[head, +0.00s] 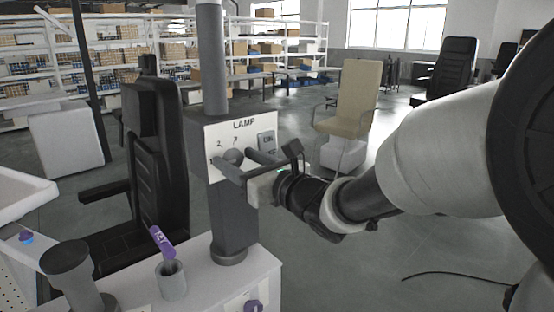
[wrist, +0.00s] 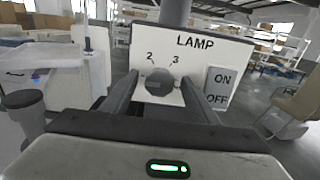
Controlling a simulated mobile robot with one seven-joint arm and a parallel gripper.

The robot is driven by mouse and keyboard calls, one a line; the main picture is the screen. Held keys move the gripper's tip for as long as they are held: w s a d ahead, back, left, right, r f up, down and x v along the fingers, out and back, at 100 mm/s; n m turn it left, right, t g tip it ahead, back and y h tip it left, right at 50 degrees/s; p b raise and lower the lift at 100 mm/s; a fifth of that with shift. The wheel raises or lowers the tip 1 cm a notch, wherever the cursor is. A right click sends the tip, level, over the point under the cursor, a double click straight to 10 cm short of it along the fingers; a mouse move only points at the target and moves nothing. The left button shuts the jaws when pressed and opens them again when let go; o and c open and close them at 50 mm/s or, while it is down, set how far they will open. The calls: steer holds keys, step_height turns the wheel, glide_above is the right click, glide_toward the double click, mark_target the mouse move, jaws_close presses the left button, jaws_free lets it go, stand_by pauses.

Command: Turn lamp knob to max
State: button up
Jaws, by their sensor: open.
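The lamp panel (head: 245,128) is a white plate marked LAMP on a dark grey column; it also shows in the wrist view (wrist: 190,52). Its round grey knob (wrist: 159,83) sits below the numbers 2 and 3; in the head view the knob (head: 233,157) is partly behind my fingers. Other scale marks are mostly hidden. Which mark the knob points to I cannot tell. My gripper (wrist: 158,88) is open, with one finger on each side of the knob. Whether the fingers touch it is unclear. An ON/OFF switch (wrist: 219,87) is right of the knob.
A white table (head: 205,275) below the column holds a grey cup (head: 172,280) with a purple-handled item (head: 161,242) and a grey post (head: 75,272). A black chair (head: 155,150) stands to the left, a beige chair (head: 355,100) behind. Open floor lies to the right.

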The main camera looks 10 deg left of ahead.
steer(key=c, duration=1)
